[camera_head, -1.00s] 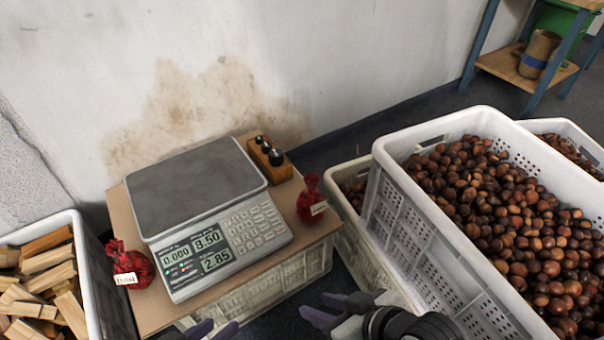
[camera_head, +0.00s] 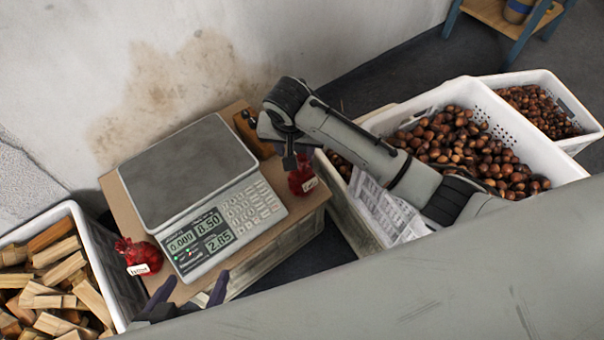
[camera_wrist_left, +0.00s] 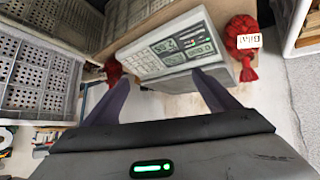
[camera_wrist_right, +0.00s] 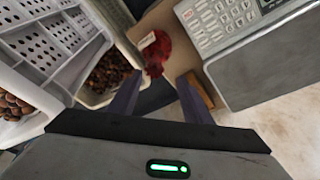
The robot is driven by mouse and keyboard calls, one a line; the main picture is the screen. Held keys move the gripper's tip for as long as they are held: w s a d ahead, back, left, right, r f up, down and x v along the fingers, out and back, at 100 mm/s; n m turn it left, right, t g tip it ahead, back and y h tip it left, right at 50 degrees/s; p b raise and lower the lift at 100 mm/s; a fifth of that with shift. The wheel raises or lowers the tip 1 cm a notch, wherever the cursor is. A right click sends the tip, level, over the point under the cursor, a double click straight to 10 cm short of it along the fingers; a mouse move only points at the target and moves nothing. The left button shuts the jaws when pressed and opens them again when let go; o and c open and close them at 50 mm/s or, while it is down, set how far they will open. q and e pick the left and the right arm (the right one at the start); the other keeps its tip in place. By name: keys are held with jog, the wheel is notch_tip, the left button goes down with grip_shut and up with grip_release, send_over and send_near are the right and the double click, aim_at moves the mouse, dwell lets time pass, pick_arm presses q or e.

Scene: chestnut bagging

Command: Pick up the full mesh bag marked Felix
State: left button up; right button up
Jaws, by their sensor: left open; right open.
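One red mesh bag (camera_head: 302,180) stands at the right edge of the cardboard-topped stand, right of the scale, partly hidden by my right gripper. Its white tag is too small to read. My right gripper (camera_head: 289,160) is open above it; in the right wrist view this bag (camera_wrist_right: 157,58) lies just beyond the fingertips. I cannot tell which tag reads Felix. My left gripper (camera_head: 192,290) is open and empty before the stand.
The scale (camera_head: 190,170) fills most of the stand. A crate of firewood (camera_head: 75,215) stands left, chestnut crates (camera_head: 540,165) right. My right arm crosses the view over them.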

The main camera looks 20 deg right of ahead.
aim_at(302, 159)
jog(key=x, duration=0.1)
jog(key=b+x, duration=0.1)
jog(key=x, duration=0.1)
jog(key=b+x, duration=0.1)
jog(key=shift+w+d+f, duration=0.3)
jog(key=shift+w, duration=0.1)
jog(key=b+x, duration=0.1)
jog(key=x, duration=0.1)
jog(key=d+b+x, duration=0.1)
jog(key=x, duration=0.1)
jog(key=shift+s+f, duration=0.15)
jog(key=shift+f, duration=0.05)
jog(key=shift+f+b, duration=0.35)
pick_arm(q)
jog(key=shift+w+d+f, duration=0.2)
jog(key=shift+d+f, duration=0.1)
jog(key=shift+f, duration=0.25)
jog(key=shift+w+d+f, duration=0.15)
jog(key=shift+d+f, duration=0.1)
jog(key=shift+f, duration=0.3)
pick_arm(e)
jog(key=shift+r, duration=0.1)
grip_shut()
